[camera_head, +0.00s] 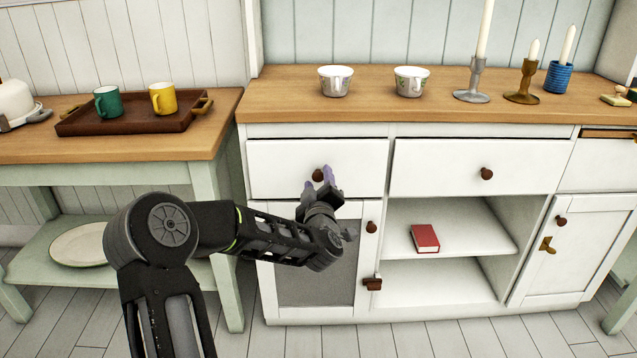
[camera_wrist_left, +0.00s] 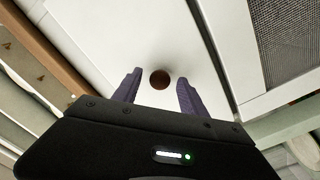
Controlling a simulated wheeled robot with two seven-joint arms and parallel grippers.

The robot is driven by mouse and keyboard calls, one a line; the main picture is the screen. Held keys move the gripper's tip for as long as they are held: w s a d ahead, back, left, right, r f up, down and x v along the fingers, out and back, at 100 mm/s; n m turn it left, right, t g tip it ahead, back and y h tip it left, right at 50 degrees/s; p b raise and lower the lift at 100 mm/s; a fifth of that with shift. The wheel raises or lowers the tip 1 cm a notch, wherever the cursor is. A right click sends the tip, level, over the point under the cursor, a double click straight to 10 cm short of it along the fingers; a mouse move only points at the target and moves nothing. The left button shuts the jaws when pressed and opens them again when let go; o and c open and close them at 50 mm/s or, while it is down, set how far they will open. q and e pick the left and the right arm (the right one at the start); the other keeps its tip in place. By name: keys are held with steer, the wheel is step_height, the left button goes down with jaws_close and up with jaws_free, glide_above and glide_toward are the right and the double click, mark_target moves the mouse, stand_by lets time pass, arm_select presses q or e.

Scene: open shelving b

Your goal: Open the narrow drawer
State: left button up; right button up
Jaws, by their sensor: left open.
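The narrow drawer (camera_head: 275,165) is the white left-hand drawer of the cabinet, narrower than the drawer beside it. It looks closed. Its round brown knob (camera_head: 318,176) also shows in the left wrist view (camera_wrist_left: 160,79). My left gripper (camera_head: 319,183) is open in front of this drawer, with its purple fingers toward the face. In the left wrist view the knob appears between the two fingertips, level with their ends. I cannot tell whether either finger touches it. My right gripper is out of view.
A wider drawer (camera_head: 430,165) is to the right, above an open shelf with a red book (camera_head: 425,238). A cupboard door (camera_head: 310,285) is below. Two cups (camera_head: 335,82) and candlesticks stand on the worktop (camera_head: 290,108). A side table with a tray (camera_head: 140,125) is left.

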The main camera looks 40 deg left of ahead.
arm_select(q)
jaws_close()
stand_by(0.3)
stand_by(1.0)
